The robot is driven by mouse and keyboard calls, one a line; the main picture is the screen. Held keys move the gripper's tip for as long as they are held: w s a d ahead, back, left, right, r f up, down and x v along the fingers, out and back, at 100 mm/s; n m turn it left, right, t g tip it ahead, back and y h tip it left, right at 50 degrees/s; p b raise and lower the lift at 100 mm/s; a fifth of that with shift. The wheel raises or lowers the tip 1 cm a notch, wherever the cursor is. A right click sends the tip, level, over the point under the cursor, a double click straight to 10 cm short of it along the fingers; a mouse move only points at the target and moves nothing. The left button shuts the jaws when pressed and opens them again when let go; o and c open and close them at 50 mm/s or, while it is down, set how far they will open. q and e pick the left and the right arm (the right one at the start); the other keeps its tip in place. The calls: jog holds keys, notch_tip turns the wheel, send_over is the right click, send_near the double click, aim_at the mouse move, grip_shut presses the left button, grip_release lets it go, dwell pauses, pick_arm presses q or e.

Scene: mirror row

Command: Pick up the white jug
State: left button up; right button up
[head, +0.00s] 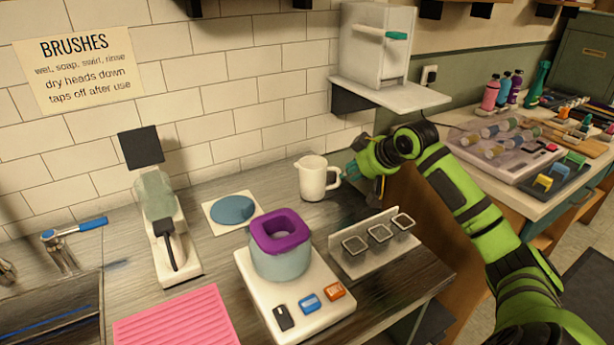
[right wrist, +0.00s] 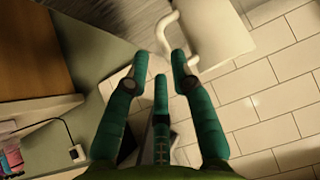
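The white jug (head: 313,178) stands upright on the dark counter against the tiled wall, its handle turned to the right. In the right wrist view its body (right wrist: 222,28) is at the top and its handle reaches left, just ahead of my fingertips. My right gripper (head: 350,174) is at the handle's side of the jug. In the right wrist view its teal fingers (right wrist: 159,58) are spread apart with nothing held between them. I cannot tell whether a fingertip touches the handle. My left gripper is not in view.
A white scale-like base (head: 292,313) with a purple-rimmed pot (head: 281,255) stands in front. A rack of small dark cups (head: 378,234) is right of it. A blue round pad (head: 232,210) lies left of the jug. A shelf with a white dispenser (head: 372,45) overhangs behind my right arm.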

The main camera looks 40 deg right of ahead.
aim_at(339, 182)
jog(key=p+x, duration=0.1)
jog(key=x, duration=0.2)
jog(key=shift+w+a, duration=0.1)
jog(key=shift+w, duration=0.1)
jog(key=shift+x, duration=1.1)
jog(key=shift+f, duration=0.15)
grip_shut()
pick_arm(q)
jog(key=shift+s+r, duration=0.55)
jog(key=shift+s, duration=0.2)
pick_arm(e)
jog(key=shift+r, duration=0.25)
